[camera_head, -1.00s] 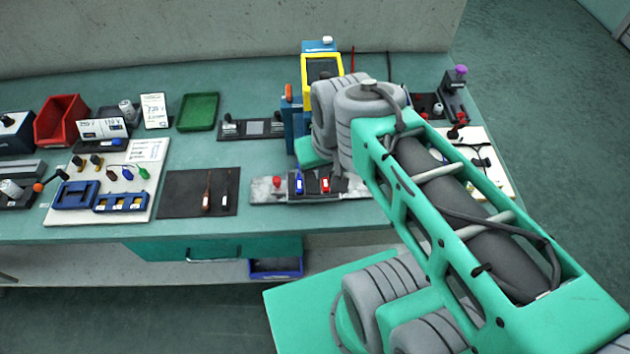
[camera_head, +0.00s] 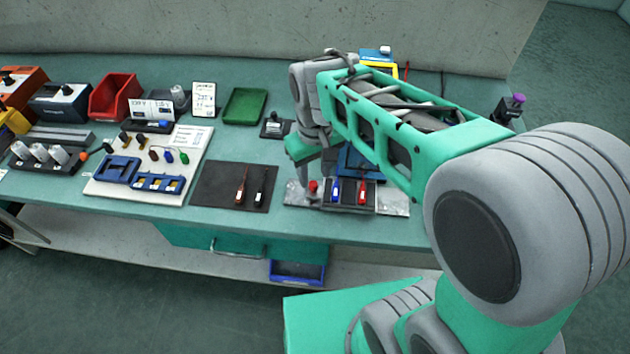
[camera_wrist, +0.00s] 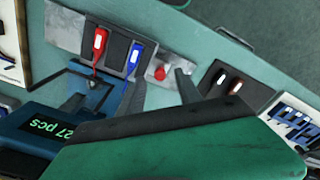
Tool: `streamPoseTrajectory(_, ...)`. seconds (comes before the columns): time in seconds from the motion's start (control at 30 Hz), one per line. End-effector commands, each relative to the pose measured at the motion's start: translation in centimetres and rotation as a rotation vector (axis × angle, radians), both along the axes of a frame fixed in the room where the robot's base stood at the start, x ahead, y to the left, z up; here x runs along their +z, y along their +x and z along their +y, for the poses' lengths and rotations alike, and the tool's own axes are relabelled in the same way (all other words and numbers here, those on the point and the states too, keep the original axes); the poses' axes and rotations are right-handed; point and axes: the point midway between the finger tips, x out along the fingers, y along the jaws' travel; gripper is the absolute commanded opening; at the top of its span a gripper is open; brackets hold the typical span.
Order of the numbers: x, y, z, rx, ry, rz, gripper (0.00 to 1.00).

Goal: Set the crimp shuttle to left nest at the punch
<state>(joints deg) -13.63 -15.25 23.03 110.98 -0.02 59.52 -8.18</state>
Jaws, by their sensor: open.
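The crimp shuttle (camera_head: 350,196) is a dark block on a pale grey rail (camera_head: 394,203) at the bench's front edge. It carries a blue-handled piece (camera_head: 336,190) on the left and a red-handled piece (camera_head: 362,192) on the right. A red knob (camera_head: 313,186) stands at its left end. The blue punch (camera_head: 358,160) is behind, partly hidden by my arm; in the wrist view its head (camera_wrist: 88,84) lies nearest the red piece (camera_wrist: 99,42). My gripper (camera_wrist: 160,80) is open, its fingers either side of the knob (camera_wrist: 159,73); contact cannot be told.
A dark mat (camera_head: 234,186) with two tools lies left of the rail. A white board (camera_head: 110,190) with blue holders is farther left. A green tray (camera_head: 245,106) stands behind. A purple-topped device (camera_head: 510,110) is at the right.

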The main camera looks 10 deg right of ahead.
Motion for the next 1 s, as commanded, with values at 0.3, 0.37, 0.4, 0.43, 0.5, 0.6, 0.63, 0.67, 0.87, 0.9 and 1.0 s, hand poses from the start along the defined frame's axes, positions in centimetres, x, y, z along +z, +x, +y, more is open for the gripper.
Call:
streamPoseTrajectory(0.3, 3.1, 0.8, 0.1, 0.304, -0.012, 0.033, 0.41)
streamPoseTrajectory(0.37, 2.4, 0.8, 0.1, 0.305, -0.012, 0.033, 0.41)
streamPoseTrajectory(0.4, 1.7, 0.7, 0.1, 0.305, -0.013, 0.034, 0.41)
streamPoseTrajectory(0.43, 1.2, 0.7, 0.1, 0.304, -0.012, 0.033, 0.41)
streamPoseTrajectory(0.5, -0.3, 0.7, 0.1, 0.304, -0.012, 0.035, 0.41)
streamPoseTrajectory(0.6, -2.2, 0.7, 0.1, 0.303, -0.012, 0.032, 0.41)
streamPoseTrajectory(0.63, -2.6, 0.8, 0.1, 0.303, -0.012, 0.032, 0.41)
streamPoseTrajectory(0.67, -3.0, 0.8, 0.1, 0.303, -0.011, 0.031, 0.41)
streamPoseTrajectory(0.87, -4.2, 0.8, 0.1, 0.301, -0.011, 0.028, 0.41)
streamPoseTrajectory(0.9, -4.2, 0.8, 0.1, 0.301, -0.011, 0.028, 0.41)
streamPoseTrajectory(1.0, -4.1, 0.8, 0.1, 0.301, -0.011, 0.028, 0.41)
